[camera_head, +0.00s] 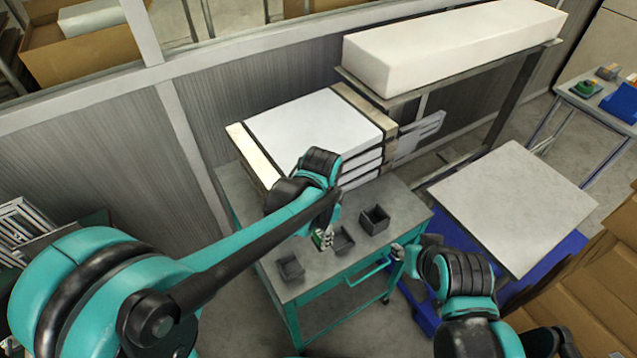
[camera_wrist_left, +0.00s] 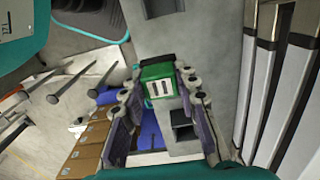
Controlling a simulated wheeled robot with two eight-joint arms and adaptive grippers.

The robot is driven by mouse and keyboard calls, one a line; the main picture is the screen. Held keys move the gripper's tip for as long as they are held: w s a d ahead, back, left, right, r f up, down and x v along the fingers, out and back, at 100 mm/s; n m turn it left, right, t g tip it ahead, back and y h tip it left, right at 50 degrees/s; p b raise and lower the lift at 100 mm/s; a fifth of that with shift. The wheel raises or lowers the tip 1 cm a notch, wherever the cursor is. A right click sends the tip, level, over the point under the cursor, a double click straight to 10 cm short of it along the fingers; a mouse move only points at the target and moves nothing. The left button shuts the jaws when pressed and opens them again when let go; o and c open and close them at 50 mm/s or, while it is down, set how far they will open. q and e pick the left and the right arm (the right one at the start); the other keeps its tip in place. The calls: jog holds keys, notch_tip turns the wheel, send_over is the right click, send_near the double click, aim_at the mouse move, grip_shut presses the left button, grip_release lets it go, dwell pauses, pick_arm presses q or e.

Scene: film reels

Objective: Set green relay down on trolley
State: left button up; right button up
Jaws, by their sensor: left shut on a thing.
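The green relay (camera_head: 321,239), a small green block with a pale face, is between the fingers of my left gripper (camera_head: 326,228). The left wrist view shows the relay (camera_wrist_left: 158,86) clamped between both fingers of the left gripper (camera_wrist_left: 160,82). The trolley (camera_head: 403,207) has a grey top and a teal frame. The relay is over its top, near the small grey boxes; I cannot tell whether it touches. My right gripper (camera_head: 398,252) is at the trolley's near right side by the teal handle; its fingers are too small to read.
Small open grey boxes (camera_head: 291,267) (camera_head: 343,240) (camera_head: 375,218) stand on the trolley. A stack of white slabs (camera_head: 305,128) fills its back. A grey-topped table (camera_head: 515,205) stands to the right, and cardboard boxes (camera_head: 590,275) at the lower right.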

pick_arm(q)
jog(key=shift+w+a+f, duration=0.25)
jog(key=shift+w+f, duration=0.2)
jog(key=shift+w, duration=0.35)
jog(key=w+a+f+b, duration=0.1)
jog(key=w+a+f, duration=0.3)
jog(key=a, duration=0.1)
jog(key=w+a+f+b, duration=0.1)
jog(key=w+a+f, duration=0.1)
jog(key=shift+w+a+b, duration=0.15)
jog(key=shift+w+b, duration=0.2)
jog(key=shift+w+a, duration=0.1)
jog(key=shift+a, duration=0.1)
jog(key=shift+a+f, duration=0.1)
jog(key=shift+f, duration=0.15)
notch_tip(320, 180, down, 4)
jog(key=shift+r+b, duration=0.1)
jog(key=shift+b, duration=0.6)
jog(key=shift+r, duration=0.1)
pick_arm(e)
jog(key=f, duration=0.4)
jog(key=shift+w, duration=0.25)
jog(key=shift+s+f, duration=0.1)
jog(key=shift+f, duration=0.05)
